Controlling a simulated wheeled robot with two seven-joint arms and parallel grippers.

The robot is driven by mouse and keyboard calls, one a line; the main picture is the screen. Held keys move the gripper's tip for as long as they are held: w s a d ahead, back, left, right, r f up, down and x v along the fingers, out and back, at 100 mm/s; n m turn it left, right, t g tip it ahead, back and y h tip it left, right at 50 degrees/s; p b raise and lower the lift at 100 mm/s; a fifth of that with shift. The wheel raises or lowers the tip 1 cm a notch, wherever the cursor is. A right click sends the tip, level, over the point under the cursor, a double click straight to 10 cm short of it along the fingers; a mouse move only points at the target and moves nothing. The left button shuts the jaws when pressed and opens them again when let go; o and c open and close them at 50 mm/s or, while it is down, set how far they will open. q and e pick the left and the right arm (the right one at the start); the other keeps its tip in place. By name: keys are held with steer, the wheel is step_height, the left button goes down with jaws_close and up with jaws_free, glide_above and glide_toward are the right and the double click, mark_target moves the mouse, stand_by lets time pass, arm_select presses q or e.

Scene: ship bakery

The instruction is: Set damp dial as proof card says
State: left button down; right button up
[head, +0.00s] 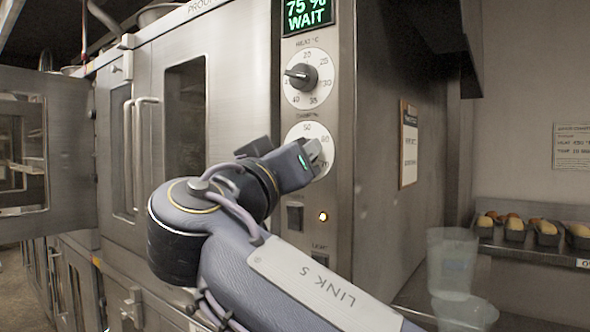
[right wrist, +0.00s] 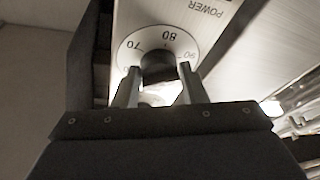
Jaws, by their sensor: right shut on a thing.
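The damp dial (head: 296,133) is a white round face on the steel proofer panel, below the heat dial. My right gripper (head: 314,155) covers most of it in the head view. In the right wrist view the dial face (right wrist: 128,57) appears upside down with 70, 80 and 90 readable. Its dark knob (right wrist: 158,67) sits between the fingers of my right gripper (right wrist: 157,90), which is shut on it. The knob's pointer is hidden. A green display (head: 307,14) reads 75 % WAIT. A card (head: 408,145) hangs on the proofer's side, too small to read. My left gripper is out of view.
The heat dial (head: 320,62) is just above my gripper. A proofer door (head: 70,150) stands open at left. A wall card (head: 572,147) hangs above loaf tins (head: 547,236). A clear container (head: 452,262) stands at lower right.

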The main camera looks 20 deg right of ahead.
steer(key=shift+m, duration=0.6)
steer(key=o, duration=0.9)
steer(key=v, duration=0.8)
steer(key=shift+w+b, duration=0.1)
steer(key=shift+b, duration=0.2)
